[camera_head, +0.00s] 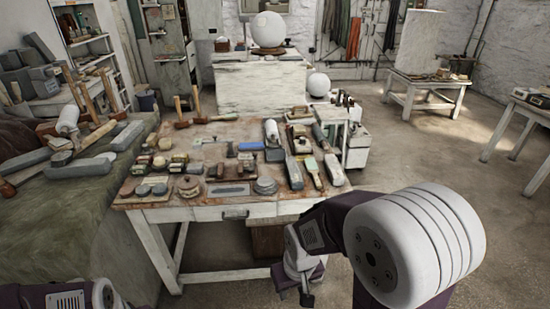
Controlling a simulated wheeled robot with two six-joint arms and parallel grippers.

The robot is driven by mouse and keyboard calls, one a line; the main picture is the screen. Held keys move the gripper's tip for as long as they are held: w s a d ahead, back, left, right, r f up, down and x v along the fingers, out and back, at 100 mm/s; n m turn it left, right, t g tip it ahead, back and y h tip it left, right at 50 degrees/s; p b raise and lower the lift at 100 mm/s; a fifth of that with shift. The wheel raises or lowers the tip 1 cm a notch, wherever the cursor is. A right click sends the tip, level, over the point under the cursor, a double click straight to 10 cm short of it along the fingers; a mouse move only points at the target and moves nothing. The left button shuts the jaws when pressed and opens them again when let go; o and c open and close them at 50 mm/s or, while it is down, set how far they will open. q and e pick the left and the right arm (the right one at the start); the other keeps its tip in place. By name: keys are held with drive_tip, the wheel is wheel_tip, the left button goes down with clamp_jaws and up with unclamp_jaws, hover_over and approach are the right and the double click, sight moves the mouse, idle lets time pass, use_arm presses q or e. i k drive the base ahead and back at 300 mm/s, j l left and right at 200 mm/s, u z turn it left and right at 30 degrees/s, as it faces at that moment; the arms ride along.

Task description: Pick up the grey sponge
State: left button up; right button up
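Several grey blocks and pads lie on the wooden worktable (215,132), and I cannot tell for certain which is the grey sponge. One flat grey block (229,190) lies near the table's front edge.
The tabletop is crowded with brushes, mallets (180,112) and small tins. A green-draped bench (85,215) with grey stone blocks stands close on the left. Behind is a white plinth (262,85) with a plaster sphere (268,30). The floor on the right is open.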

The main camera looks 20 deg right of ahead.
sight(195, 168)
drive_tip(key=i+j+z, duration=0.25)
drive_tip(key=i+z, duration=0.15)
drive_tip(key=i+j+z, duration=0.6)
drive_tip(key=j+z, duration=0.15)
drive_tip(key=i+j+z, duration=0.2)
drive_tip(key=j+z, duration=0.2)
drive_tip(key=j, duration=0.1)
